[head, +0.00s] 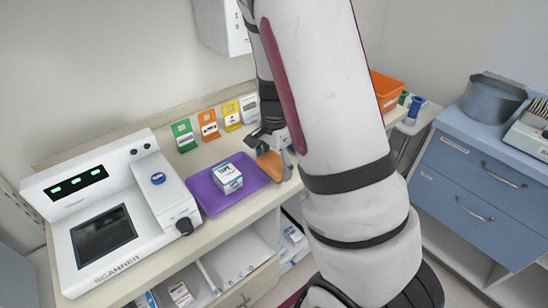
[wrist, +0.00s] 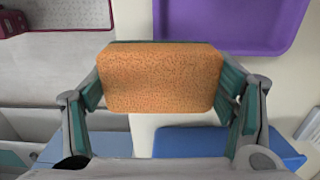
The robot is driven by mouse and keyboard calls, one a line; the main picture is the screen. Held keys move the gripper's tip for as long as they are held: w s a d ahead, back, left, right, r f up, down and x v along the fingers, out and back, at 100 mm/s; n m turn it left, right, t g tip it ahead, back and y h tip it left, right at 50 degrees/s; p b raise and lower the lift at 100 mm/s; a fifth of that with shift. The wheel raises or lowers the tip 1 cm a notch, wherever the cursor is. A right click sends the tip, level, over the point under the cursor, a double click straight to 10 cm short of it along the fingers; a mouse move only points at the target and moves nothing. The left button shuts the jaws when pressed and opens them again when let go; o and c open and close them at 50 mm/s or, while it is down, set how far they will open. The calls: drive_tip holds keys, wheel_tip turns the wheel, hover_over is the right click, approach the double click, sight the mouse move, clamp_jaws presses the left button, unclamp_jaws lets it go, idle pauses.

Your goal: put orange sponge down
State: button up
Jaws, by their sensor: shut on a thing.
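The orange sponge (wrist: 160,78) is a rounded block held between the fingers of my gripper (wrist: 162,85) in the wrist view. In the head view the sponge (head: 271,163) shows at the right end of the purple tray (head: 206,190), partly covered by my gripper (head: 274,152). My arm hides part of the counter behind it. The wrist view shows the purple tray (wrist: 235,25) just beyond the sponge. I cannot tell whether the sponge touches the surface below.
A white box labelled TAPE (head: 228,178) sits on the tray. A white scanner (head: 118,215) stands to the left. Green, orange and yellow cards (head: 208,125) stand along the wall. An open drawer (head: 235,270) juts out below. An orange bin (head: 386,90) is behind my arm.

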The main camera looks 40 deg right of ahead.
sight(275, 156)
drive_tip(key=w+d, duration=0.1)
drive_tip(key=w, duration=0.1)
drive_tip(key=w+d, duration=0.1)
drive_tip(key=d, duration=0.1)
drive_tip(key=w+d, duration=0.1)
drive_tip(key=w, duration=0.1)
drive_tip(key=shift+w+d+f, duration=0.25)
drive_tip(key=shift+w+f, duration=0.1)
drive_tip(key=shift+f+p, duration=0.3)
drive_tip(key=shift+f, duration=1.45)
drive_tip(key=shift+w+f, duration=0.1)
drive_tip(key=shift+f, duration=0.1)
drive_tip(key=o, duration=1.5)
drive_tip(key=shift+r, duration=0.2)
